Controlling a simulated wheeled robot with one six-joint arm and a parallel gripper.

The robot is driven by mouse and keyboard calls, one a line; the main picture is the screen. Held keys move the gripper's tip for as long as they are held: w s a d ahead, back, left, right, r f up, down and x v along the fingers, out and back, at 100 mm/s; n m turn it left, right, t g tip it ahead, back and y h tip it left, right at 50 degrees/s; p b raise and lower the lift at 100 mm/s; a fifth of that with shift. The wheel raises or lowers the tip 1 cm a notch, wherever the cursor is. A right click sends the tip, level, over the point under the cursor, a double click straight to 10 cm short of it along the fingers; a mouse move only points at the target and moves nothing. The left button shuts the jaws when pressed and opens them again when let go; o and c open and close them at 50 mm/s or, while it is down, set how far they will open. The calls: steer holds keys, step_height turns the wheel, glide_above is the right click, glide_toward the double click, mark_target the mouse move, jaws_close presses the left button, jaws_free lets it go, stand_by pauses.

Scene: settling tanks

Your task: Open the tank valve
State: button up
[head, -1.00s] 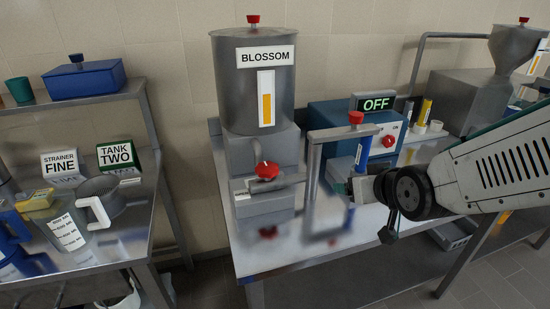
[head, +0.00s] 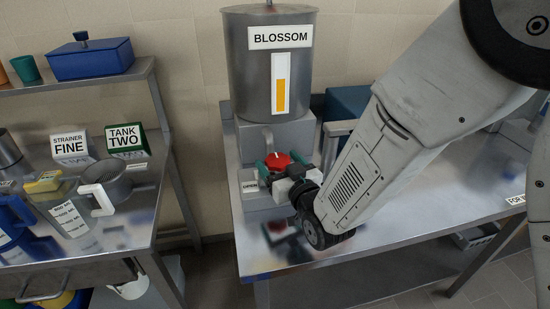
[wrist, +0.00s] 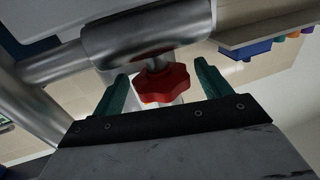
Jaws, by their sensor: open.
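The grey metal tank labelled BLOSSOM (head: 241,70) stands on a grey block at the back of the steel table. Its red valve knob (head: 277,160) sits low in front, with an OPEN label (head: 250,186) at its left. My gripper (head: 282,165) is at the knob, its teal fingers open on either side of it. In the wrist view the lobed red knob (wrist: 165,85) lies between the two fingers, with small gaps showing at both sides. A metal pipe (wrist: 140,40) runs behind the knob. My arm hides part of the valve's right side.
The left bench holds a TANK TWO sign (head: 126,138), a FINE strainer sign (head: 69,147) and jugs. The table's front (head: 380,240) is clear.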

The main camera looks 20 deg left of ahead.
steer(key=shift+x, duration=1.15)
steer(key=shift+s, duration=0.1)
steer(key=shift+c, duration=0.4)
steer(key=c, duration=0.9)
steer(key=shift+n+g+y, duration=0.4)
steer(key=shift+g, duration=0.1)
steer(key=n+g+y, duration=0.3)
steer(key=g, duration=0.1)
steer(key=shift+s+a+n+g, duration=0.1)
steer(key=shift+n+g, duration=0.2)
steer(key=shift+s+a+n+g+y, duration=0.1)
steer(key=shift+n+g+y, duration=0.15)
steer(key=shift+n+g, duration=0.7)
steer(key=shift+s+d+n+g+y, duration=0.1)
steer(key=shift+n+g+y, duration=0.3)
steer(key=shift+g, duration=0.9)
steer(key=shift+s+a+n+g+y, duration=0.1)
steer(key=shift+s+n+g+y, duration=0.05)
steer(key=shift+n+g, duration=0.85)
steer(key=shift+g, duration=0.45)
